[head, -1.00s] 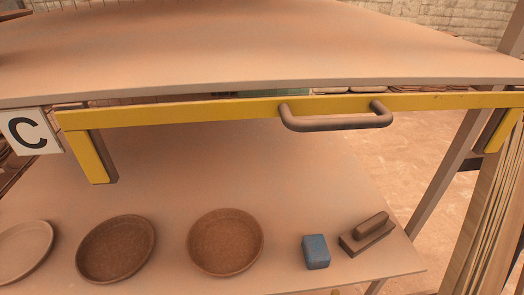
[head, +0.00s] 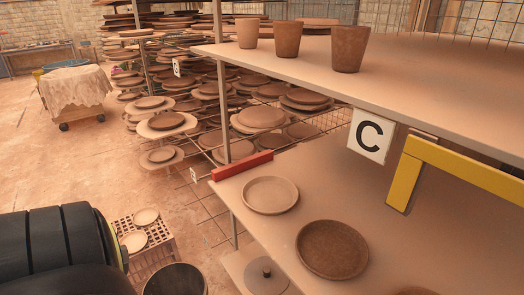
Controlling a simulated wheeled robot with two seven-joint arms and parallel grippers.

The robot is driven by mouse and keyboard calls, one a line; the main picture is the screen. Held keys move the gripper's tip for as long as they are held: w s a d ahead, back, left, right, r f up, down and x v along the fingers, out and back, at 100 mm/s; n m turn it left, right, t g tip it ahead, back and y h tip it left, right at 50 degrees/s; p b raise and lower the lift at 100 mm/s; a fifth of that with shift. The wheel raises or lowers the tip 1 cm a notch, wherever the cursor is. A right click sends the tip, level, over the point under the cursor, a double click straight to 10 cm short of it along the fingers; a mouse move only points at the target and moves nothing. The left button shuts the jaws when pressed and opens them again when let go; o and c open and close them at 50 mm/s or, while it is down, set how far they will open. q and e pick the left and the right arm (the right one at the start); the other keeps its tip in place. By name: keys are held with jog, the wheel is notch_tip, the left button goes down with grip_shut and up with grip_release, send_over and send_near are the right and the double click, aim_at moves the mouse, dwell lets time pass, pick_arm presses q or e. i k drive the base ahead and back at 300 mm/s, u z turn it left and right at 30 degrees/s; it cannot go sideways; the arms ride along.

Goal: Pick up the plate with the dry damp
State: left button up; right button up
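A pale, light-brown plate (head: 270,195) lies on the lower shelf (head: 250,222) near its left edge. A darker brown plate (head: 332,250) lies to its right and nearer to me. The rim of another dark plate (head: 415,291) just shows at the bottom edge. Neither gripper is in view. A black ribbed part of my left arm shows at the lower left.
A white sign with C (head: 371,135) and a yellow frame (head: 405,180) hang above the lower shelf. A red bar (head: 243,165) lies along its left end. Three cups (head: 288,40) stand on the upper shelf. A crate (head: 150,258) and a dark bucket (head: 175,280) are below left.

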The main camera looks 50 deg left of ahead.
aim_at(267, 195)
jog(key=u, duration=1.5)
jog(key=k, duration=0.5)
